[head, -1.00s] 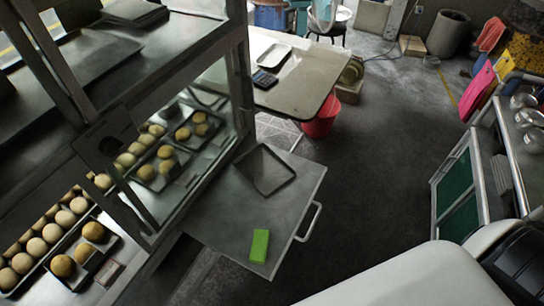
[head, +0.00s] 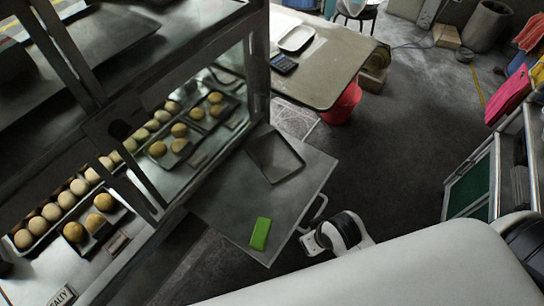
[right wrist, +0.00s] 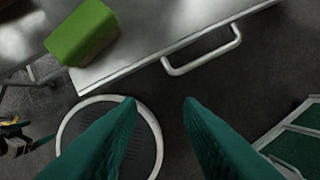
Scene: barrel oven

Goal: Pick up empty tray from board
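The empty tray (head: 275,157) is a dark, shallow rectangle with a thin rim. It lies flat on the grey pull-out board (head: 218,198) in the head view, towards the board's far end. My right wrist has come up beside the board's near right edge, by the metal handle (head: 314,210). In the right wrist view my right gripper (right wrist: 158,102) has its two teal fingers spread with nothing between them. The handle (right wrist: 205,62) lies beyond the fingertips, apart from them. The tray is outside that view.
A green block (head: 261,233) sits on the board's near end, and also shows in the right wrist view (right wrist: 80,33). A glass cabinet with buns on trays (head: 122,212) stands left of the board. A table (head: 330,68) stands behind. Open floor lies to the right.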

